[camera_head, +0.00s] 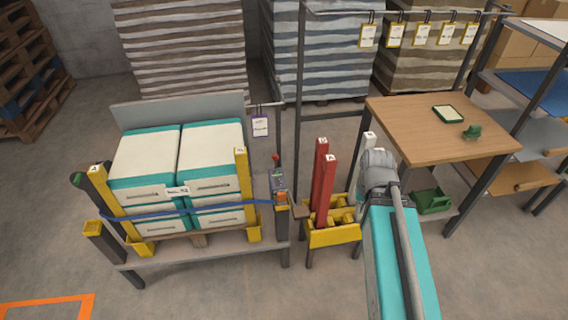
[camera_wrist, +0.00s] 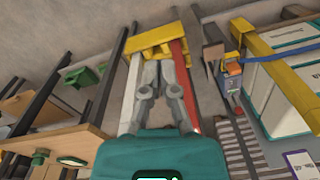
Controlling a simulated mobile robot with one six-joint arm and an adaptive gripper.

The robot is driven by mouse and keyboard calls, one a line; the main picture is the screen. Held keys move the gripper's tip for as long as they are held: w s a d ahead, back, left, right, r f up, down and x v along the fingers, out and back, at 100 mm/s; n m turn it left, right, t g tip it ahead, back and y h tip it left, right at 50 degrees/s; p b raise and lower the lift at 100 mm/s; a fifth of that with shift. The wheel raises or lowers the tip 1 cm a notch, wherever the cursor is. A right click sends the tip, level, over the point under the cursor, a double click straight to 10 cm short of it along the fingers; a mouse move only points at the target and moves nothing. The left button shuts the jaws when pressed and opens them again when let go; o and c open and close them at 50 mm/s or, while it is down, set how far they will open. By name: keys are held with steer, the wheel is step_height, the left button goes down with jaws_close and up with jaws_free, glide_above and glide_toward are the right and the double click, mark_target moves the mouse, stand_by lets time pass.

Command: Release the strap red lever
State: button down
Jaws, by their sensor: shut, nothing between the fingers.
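A blue strap (camera_head: 205,209) runs across the front of the teal-and-white boxes (camera_head: 210,155) on the bench at the left. It ends at a grey and orange tensioner (camera_head: 280,188) on the bench's right post. A small red lever (camera_head: 276,157) sticks up at the tensioner's top. My gripper (camera_wrist: 166,58) is shut and empty. It points at the yellow rack, apart from the tensioner, which lies to its right in the wrist view. My arm hides it in the head view.
A yellow rack (camera_head: 334,238) holding red posts (camera_head: 323,185) and a white post (camera_head: 367,146) stands between the bench and my arm. A wooden table (camera_head: 432,120) is at the right. Yellow posts (camera_head: 245,190) flank the boxes.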

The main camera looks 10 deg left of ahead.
steer(key=w+a+f+m+t+y+b, duration=0.25)
steer(key=w+a+f+y+b, duration=0.35)
steer(key=b, duration=0.5)
steer(key=w+a+f+m+t+y+b, duration=0.1)
steer(key=w+a+f+t+y+b, duration=0.15)
steer(key=w+a+f+b, duration=0.55)
steer(key=w+d+f+m+t+y+b, duration=0.1)
steer(key=w+f+m+t+b, duration=0.6)
steer(key=b, duration=1.9)
steer(key=shift+d+f+m+t+y, duration=0.35)
steer(key=shift+f+m+t+y, duration=0.2)
steer(key=shift+f+m+t, duration=1.35)
steer(key=shift+w, duration=0.2)
